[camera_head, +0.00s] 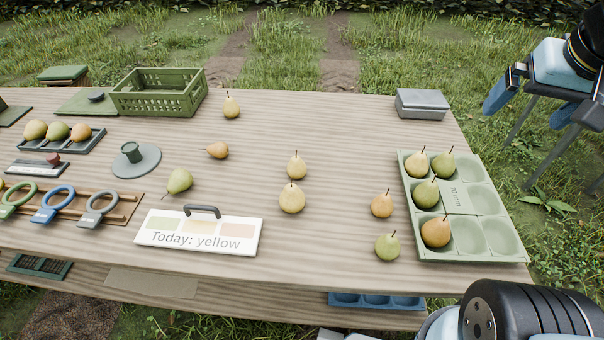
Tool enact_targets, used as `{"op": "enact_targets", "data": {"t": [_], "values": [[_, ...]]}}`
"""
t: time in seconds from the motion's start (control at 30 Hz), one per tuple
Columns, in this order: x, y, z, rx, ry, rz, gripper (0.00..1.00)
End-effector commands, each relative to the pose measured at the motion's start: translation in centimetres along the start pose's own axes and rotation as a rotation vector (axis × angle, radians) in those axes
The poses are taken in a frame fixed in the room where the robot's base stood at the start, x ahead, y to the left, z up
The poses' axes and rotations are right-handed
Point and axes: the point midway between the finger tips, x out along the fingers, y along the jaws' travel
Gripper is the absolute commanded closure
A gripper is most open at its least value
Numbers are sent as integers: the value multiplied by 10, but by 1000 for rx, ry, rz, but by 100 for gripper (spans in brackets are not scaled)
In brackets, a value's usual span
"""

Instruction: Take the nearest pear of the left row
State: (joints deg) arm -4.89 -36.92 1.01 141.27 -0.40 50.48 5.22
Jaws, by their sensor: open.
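A pale yellow pear (292,199) stands in the middle of the table, with another yellow pear (297,167) just behind it. To their right, an orange-yellow pear (382,205) stands behind a green pear (387,247) near the front edge. Further left are a green pear (180,181), a brownish-yellow pear (217,150) lying on its side, and a yellow pear (231,106) farther back. Which pears form the left row is not marked. My gripper (531,104) is at the upper right, beyond the table's right edge, its blue fingers apart and empty, far from these pears.
A green tray (458,199) with several pears lies at the right. A grey box (422,104) stands behind it. A sign (200,232) reading "Today: yellow" stands at the front. A green crate (158,92), a pear holder (62,142) and ring gauges (97,209) occupy the left.

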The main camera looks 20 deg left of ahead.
Motion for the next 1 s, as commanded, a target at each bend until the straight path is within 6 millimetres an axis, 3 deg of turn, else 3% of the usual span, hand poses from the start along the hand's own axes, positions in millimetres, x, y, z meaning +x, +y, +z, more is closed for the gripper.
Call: {"op": "enact_targets", "data": {"t": [0.2,0.5,0.77,1.0], "values": [[35,-52,-28,-25,-87,-32,0],[85,-137,-41,-56,-195,-53,0],[132,-221,-26,-87,-288,-53,0],[174,-299,12,-121,-369,-38,0]]}}
